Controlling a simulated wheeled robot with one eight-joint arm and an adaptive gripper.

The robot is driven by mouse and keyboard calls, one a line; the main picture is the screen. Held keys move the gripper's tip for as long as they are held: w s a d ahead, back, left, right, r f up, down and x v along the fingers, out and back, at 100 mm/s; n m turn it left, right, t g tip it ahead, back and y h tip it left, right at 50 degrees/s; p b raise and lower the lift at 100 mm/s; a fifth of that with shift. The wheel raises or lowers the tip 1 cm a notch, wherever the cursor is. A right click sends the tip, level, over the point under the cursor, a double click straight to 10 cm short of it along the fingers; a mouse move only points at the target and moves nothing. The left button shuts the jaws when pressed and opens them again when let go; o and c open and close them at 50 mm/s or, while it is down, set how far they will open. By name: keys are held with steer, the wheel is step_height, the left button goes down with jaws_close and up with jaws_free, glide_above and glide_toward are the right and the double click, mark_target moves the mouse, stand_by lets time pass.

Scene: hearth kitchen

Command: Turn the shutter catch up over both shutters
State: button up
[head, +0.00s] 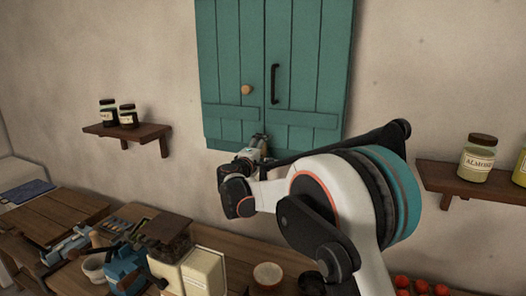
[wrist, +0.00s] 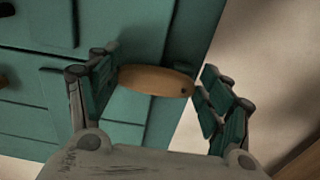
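The two teal shutters (head: 288,60) hang closed on the wall, with a round wooden knob (head: 246,89) and a black handle (head: 274,84) on their fronts. The shutter catch (wrist: 155,80), a rounded orange-brown wooden bar, shows in the wrist view near the shutters' edge. My gripper (wrist: 158,92) is open around it, one teal-padded finger beside each end. The left finger is very close to or touching the catch; a small gap shows at the right. In the head view my gripper (head: 258,145) is at the shutters' lower edge and hides the catch.
A shelf with two jars (head: 127,131) is on the wall at left; another shelf (head: 462,182) with jars is at right. Below, a wooden counter (head: 70,215) holds canisters (head: 204,272), a bowl (head: 267,274) and several other items.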

steer(key=shift+o, duration=0.5)
steer(key=v, duration=1.2)
